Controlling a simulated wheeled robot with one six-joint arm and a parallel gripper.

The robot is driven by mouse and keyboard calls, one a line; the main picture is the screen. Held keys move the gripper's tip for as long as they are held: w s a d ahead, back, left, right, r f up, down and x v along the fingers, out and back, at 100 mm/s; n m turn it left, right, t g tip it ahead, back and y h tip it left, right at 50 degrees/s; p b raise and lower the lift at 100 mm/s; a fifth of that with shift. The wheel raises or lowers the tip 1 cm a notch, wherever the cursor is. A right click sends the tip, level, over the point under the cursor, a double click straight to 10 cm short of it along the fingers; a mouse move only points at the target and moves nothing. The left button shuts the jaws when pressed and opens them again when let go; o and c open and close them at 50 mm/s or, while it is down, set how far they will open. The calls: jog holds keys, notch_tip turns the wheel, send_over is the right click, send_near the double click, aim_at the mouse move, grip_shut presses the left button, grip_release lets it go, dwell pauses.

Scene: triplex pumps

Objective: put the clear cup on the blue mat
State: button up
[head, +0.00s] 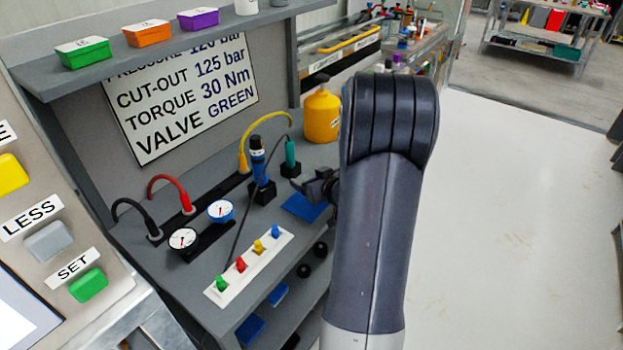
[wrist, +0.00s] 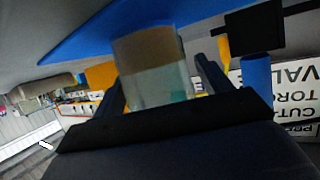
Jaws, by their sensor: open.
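The clear cup (wrist: 155,65) is in the wrist view, which is upside down. It looks see-through, with a brownish band at its base end, and lies between the two fingers. Its base end overlaps the blue mat (wrist: 95,38) and appears to rest on it. My gripper (wrist: 160,74) is open, with one finger on each side of the cup; I cannot tell whether either touches it. In the head view, my gripper (head: 318,187) is low over the bench beside the blue mat (head: 303,207). My arm hides part of that area, and I cannot make out the cup there.
A yellow bottle (head: 322,114) stands behind my gripper. A blue-and-black tool (head: 258,165) and a green one (head: 290,155) stand upright left of it. A white strip with coloured knobs (head: 249,265) and two gauges (head: 221,211) lie nearer. Open floor is right of the bench.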

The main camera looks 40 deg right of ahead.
jog(key=p+v, duration=0.1)
jog(key=v, duration=1.1)
jog(key=shift+p, duration=0.4)
jog(key=b+x, duration=0.2)
jog(key=x, duration=1)
jog(key=shift+w+f, duration=0.2)
jog(key=shift+f, duration=0.05)
jog(key=shift+s+r+p, duration=0.2)
jog(key=shift+r+p, duration=0.35)
jog(key=shift+r, duration=1.4)
jog(key=shift+f, duration=0.1)
